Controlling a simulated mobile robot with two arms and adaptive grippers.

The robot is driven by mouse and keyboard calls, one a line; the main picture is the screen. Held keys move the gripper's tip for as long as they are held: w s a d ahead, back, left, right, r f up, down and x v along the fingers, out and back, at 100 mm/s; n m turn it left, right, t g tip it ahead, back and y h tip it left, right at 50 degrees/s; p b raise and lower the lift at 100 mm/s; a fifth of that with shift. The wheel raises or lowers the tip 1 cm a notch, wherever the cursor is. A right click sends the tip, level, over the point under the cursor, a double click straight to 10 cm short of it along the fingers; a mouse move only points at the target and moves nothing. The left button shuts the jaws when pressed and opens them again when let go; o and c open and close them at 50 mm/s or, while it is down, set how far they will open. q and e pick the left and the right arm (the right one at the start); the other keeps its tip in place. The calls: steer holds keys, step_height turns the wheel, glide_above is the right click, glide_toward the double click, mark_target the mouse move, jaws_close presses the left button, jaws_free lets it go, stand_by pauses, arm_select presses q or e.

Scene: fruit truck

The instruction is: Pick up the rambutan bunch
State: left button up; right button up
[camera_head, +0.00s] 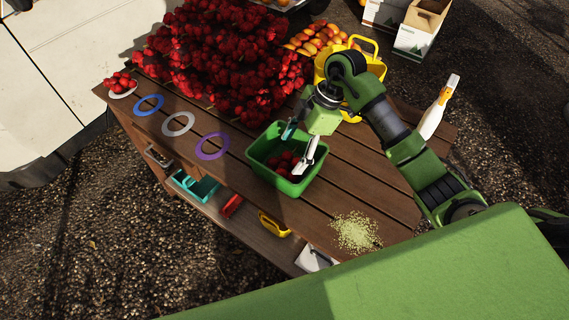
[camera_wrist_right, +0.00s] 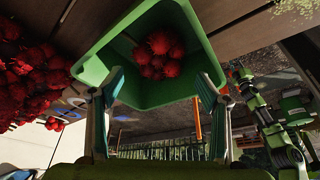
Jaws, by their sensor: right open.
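A rambutan bunch (camera_head: 284,163) lies inside a green bin (camera_head: 262,147) on the wooden table; it also shows in the right wrist view (camera_wrist_right: 158,52), as a cluster of red fruits on the bin floor. My right gripper (camera_head: 302,143) is open over the bin, its fingers spread with nothing between them. One finger partly covers the bunch in the head view. In the right wrist view the fingers (camera_wrist_right: 160,82) reach to the bin's near wall. A large heap of red rambutans (camera_head: 215,55) lies at the table's back left. My left gripper shows too unclearly to judge.
A small plate of red fruit (camera_head: 121,83), plus blue (camera_head: 148,105), white (camera_head: 178,124) and purple rings (camera_head: 212,146), lie left of the bin. A yellow basket (camera_head: 373,67) and white bottle (camera_head: 432,118) stand right. Pale grains (camera_head: 355,232) lie near the front.

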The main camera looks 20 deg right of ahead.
mark_target(289, 162)
steer(key=shift+f, duration=0.55)
steer(key=shift+w+f, duration=0.15)
steer(key=shift+f, duration=0.15)
steer(key=p+x, duration=0.2)
steer(key=x, duration=0.2)
steer(key=shift+f, duration=0.5)
steer(key=shift+a+f, duration=0.1)
steer(key=shift+f, duration=0.05)
arm_select(q)
steer(key=shift+w+d+r, duration=0.2)
steer(key=shift+w+r, duration=0.35)
steer(key=shift+r, duration=0.05)
steer(key=shift+w+d+r, duration=0.2)
steer(key=shift+w+r, duration=0.3)
steer(key=shift+r, duration=0.1)
arm_select(e)
steer(key=c, duration=0.6)
